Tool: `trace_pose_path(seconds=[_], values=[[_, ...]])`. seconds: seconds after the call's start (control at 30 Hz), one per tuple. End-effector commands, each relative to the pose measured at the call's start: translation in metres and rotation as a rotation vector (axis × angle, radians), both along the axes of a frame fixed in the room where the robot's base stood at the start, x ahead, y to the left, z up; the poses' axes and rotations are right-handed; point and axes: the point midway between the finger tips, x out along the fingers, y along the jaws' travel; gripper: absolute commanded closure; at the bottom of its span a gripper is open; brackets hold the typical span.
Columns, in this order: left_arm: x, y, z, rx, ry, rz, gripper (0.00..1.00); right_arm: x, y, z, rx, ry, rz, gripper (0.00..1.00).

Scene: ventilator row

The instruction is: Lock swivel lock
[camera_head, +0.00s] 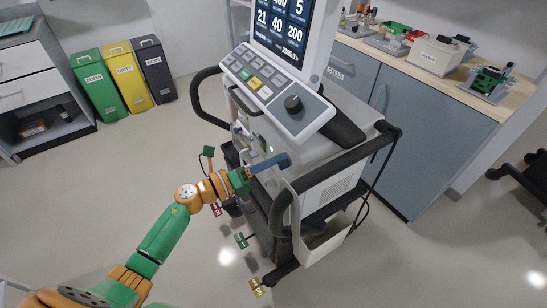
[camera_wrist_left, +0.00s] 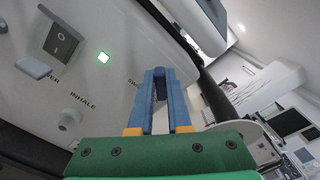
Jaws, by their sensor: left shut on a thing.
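My left gripper (camera_head: 284,160) reaches the side of the white ventilator (camera_head: 310,120) below its control panel. In the left wrist view its blue fingers (camera_wrist_left: 159,84) are shut on a small dark part, which I take to be the swivel lock (camera_wrist_left: 160,92). The fingers hide most of this part, so its turn position cannot be told. A label beginning "SW" shows beside the fingers, partly covered. My right gripper is not in view.
A lit green button (camera_wrist_left: 103,57), a grey switch plate (camera_wrist_left: 62,39) and a round port (camera_wrist_left: 69,119) are on the panel. The ventilator's dark handrail (camera_head: 335,168) runs close by. Coloured tags, including a green one (camera_head: 241,240), sit near the floor.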

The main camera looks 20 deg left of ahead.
Motion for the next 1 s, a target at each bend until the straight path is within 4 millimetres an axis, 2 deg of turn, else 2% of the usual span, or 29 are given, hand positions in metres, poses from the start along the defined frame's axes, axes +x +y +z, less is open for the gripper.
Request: trace_pose_path(seconds=[0.6, 1.0], values=[[0.002, 0.002, -0.003, -0.405, 0.342, 0.0, 1.0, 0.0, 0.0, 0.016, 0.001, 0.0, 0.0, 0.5], [0.002, 0.002, -0.006, -0.534, 0.449, -0.001, 1.0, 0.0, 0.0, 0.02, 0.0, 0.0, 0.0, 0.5]])
